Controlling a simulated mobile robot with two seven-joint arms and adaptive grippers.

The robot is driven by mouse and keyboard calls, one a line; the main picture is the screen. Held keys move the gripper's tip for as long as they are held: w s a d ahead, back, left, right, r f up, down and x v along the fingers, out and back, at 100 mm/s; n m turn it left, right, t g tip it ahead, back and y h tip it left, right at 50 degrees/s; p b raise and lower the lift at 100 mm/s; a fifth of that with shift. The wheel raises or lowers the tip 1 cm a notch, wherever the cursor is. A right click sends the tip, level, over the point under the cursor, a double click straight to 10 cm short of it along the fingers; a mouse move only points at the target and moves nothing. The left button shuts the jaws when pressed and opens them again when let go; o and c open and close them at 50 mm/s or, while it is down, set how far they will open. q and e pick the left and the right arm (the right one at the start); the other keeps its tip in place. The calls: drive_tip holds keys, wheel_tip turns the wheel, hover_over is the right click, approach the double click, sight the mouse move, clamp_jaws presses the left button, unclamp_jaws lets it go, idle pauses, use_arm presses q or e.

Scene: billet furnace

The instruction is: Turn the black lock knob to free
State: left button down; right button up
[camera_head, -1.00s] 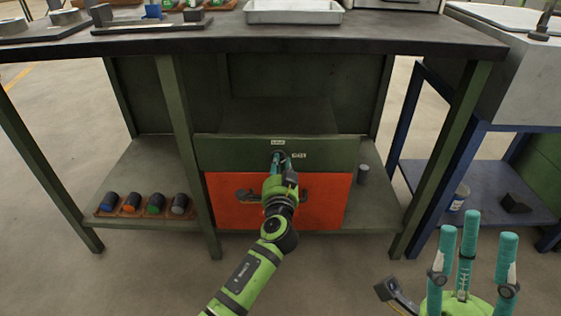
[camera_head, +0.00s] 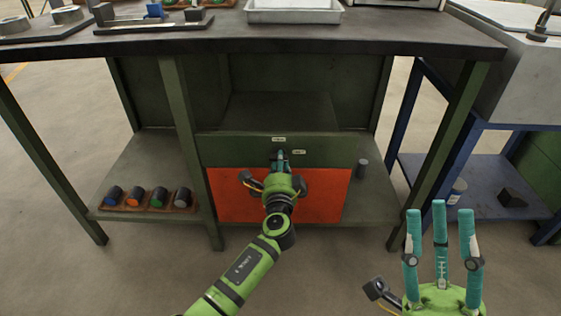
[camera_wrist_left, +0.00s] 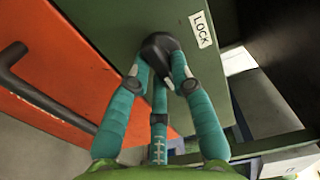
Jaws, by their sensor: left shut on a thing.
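The black lock knob (camera_wrist_left: 161,46) is on the green panel (camera_head: 230,150) above the orange drawer front (camera_head: 235,205). A white "LOCK" label (camera_wrist_left: 201,30) is beside the knob in the left wrist view. My left gripper (camera_head: 279,158) is at the panel, its teal fingers closed around the knob; in the left wrist view the fingertips (camera_wrist_left: 160,62) touch it. The gripper covers most of the knob in the head view. A second small label (camera_head: 299,152) is right of the gripper, too small to read. My right gripper (camera_head: 441,215) is open and empty at the lower right.
A dark drawer handle (camera_wrist_left: 40,90) is on the orange front, beside my left fingers. A tray of several coloured cylinders (camera_head: 148,207) is on the lower left shelf. A blue-framed stand (camera_head: 405,125) is at the right.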

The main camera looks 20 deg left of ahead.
idle(0.4)
use_arm(q)
drive_tip(key=c, duration=1.1)
unclamp_jaws()
drive_tip(key=v, duration=1.2)
